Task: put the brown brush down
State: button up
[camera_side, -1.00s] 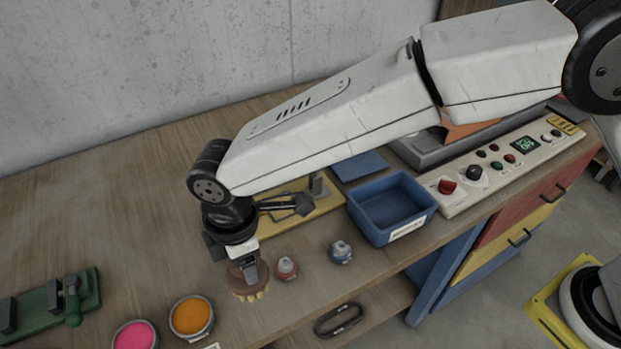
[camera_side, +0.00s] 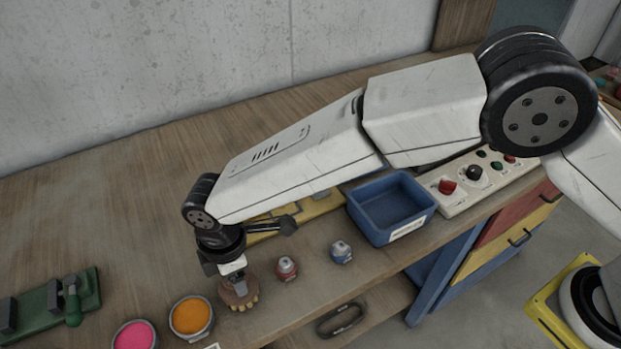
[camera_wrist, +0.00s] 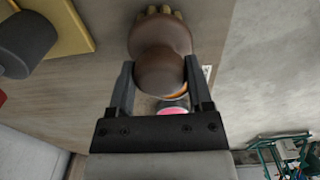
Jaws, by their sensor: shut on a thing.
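The brown brush (camera_side: 239,293) is in my gripper (camera_side: 237,272), with its pale bristles pointing down, close to the bench top. In the side view it is between the orange paint bowl and the red bottle. I cannot tell whether the bristles touch the bench. In the wrist view my gripper (camera_wrist: 160,92) is shut on the round brown brush body (camera_wrist: 158,50), one finger on each side. Pale bristles show at the top edge of that view.
An orange bowl (camera_side: 191,318) and a pink bowl (camera_side: 134,337) stand left of the brush. A red bottle (camera_side: 287,269) and a blue bottle (camera_side: 341,252) stand to its right. A blue bin (camera_side: 391,213) is further right. A green clamp (camera_side: 60,297) sits far left.

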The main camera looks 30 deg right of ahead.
jog(key=shift+f, duration=0.2)
jog(key=o, duration=1.1)
notch_tip(320, 180, up, 12)
jog(key=shift+r, duration=0.1)
dwell(0.7)
